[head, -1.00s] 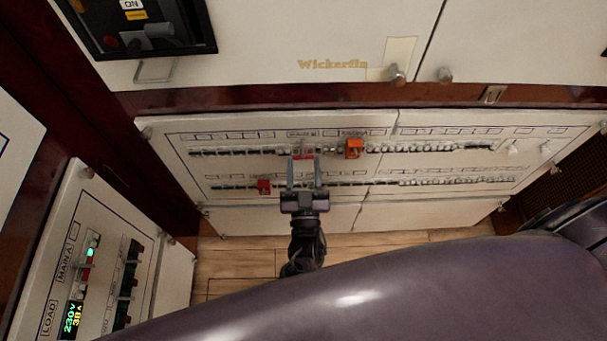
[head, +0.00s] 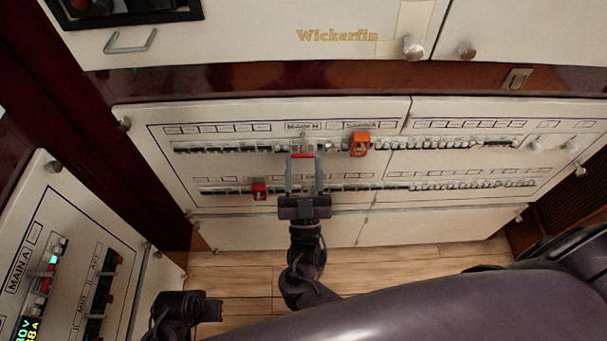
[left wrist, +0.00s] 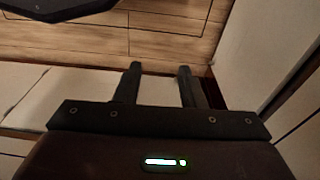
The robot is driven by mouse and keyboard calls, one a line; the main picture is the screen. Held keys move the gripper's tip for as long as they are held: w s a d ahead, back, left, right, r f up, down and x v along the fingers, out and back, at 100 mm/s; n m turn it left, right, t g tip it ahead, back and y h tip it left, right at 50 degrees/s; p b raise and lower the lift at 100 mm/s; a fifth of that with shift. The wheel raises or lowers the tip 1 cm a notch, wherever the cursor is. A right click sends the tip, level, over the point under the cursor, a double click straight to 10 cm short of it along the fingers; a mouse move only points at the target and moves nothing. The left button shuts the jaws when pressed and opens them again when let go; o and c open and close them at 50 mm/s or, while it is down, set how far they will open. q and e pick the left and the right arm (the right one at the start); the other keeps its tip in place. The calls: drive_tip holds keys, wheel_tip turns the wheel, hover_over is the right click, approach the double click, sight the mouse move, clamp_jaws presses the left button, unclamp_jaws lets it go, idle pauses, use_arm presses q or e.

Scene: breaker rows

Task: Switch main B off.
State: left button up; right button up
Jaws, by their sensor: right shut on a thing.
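The breaker panel (head: 250,166) is a low white cabinet front with two rows of switches. Main B (head: 302,140) sits in its upper row, under a small blurred label. Its red handle (head: 302,155) shows as a short bar just below the row. My right gripper (head: 303,158) reaches up from below and is shut on that handle, a finger at each side. My left gripper (head: 205,308) is low at left in the head view, away from the panel. In the left wrist view its fingers (left wrist: 161,78) stand apart with nothing between them.
An orange device (head: 360,144) sits on the upper row just right of main B. A red one (head: 259,191) sits on the lower row at left. A side panel marked MAIN A (head: 45,265) stands at left. Wooden floor (head: 400,262) lies below.

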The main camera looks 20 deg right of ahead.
use_arm(q)
wheel_tip(320, 180, up, 8)
drive_tip(key=d+b, duration=0.1)
drive_tip(key=b, duration=0.2)
drive_tip(key=shift+s+d+m, duration=0.2)
drive_tip(key=shift+d+m, duration=0.2)
use_arm(e)
drive_tip(key=shift+w+f+t, duration=0.1)
drive_tip(key=shift+f+t, duration=0.25)
drive_tip(key=shift+t, duration=0.25)
drive_tip(key=o, duration=1)
